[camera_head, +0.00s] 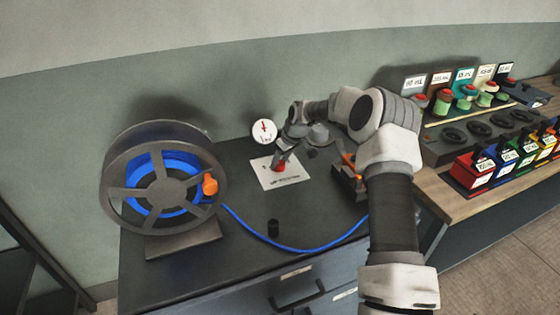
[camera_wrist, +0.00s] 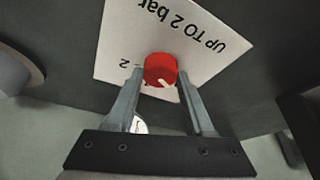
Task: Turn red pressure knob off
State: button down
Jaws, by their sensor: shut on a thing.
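The red pressure knob (camera_wrist: 160,69) sits on a white plate (camera_wrist: 112,45) printed "UP TO 2 bar", with a pale pointer mark on the knob's lower edge in the wrist view. In the head view the knob (camera_head: 279,167) shows small and red on the plate (camera_head: 272,181) at the back of the dark cabinet. My gripper (camera_wrist: 163,78) has its two fingers on either side of the knob, shut on it. The gripper (camera_head: 281,158) partly covers the knob in the head view. A round white gauge with a red needle (camera_head: 264,132) stands behind the plate.
A hose reel (camera_head: 160,185) with blue hose stands at the cabinet's left. An orange-handled tool (camera_head: 347,160) is right of the plate. Coloured containers (camera_head: 480,170) fill the bench at right.

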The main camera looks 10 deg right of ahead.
dwell(0.4)
jog(key=shift+c, duration=1.4)
grip_release()
jog(key=v, duration=1.7)
jog(key=shift+r+p, duration=0.2)
jog(key=shift+p, duration=0.1)
